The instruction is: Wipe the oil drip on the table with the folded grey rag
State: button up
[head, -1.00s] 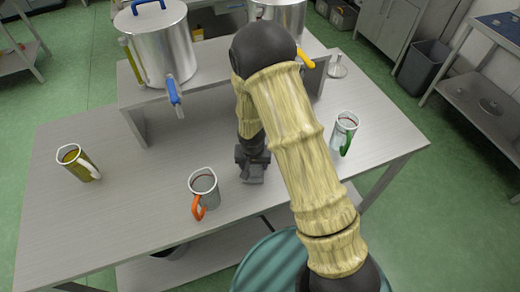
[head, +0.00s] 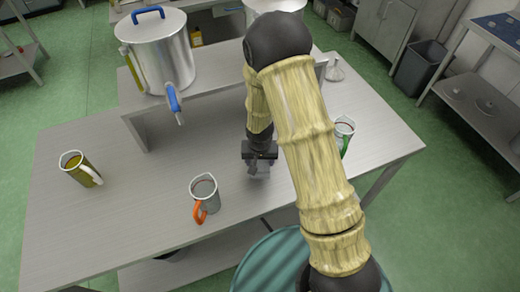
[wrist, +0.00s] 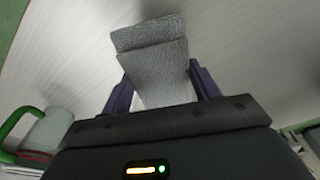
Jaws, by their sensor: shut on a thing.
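The folded grey rag (wrist: 152,60) is between the two dark fingers of my gripper (wrist: 163,88) in the wrist view, and the gripper is shut on it. In the head view my gripper (head: 259,172) is low over the table (head: 120,215), to the right of the jug with the orange handle. The rag shows only as a small grey patch there, and I cannot tell whether it touches the table. I see no oil drip in either view; my arm and the rag hide part of the table top.
An orange-handled jug (head: 204,193) stands close to the left of my gripper. A green-handled jug (head: 343,130) is to the right, partly behind my arm. A jug of yellow-green oil (head: 80,168) stands far left. A steel tank with a blue tap (head: 160,55) stands on a raised shelf behind.

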jog(key=shift+r+p, duration=1.3)
jog(key=shift+r, duration=0.75)
jog(key=shift+w, duration=0.1)
jog(key=shift+w, duration=0.1)
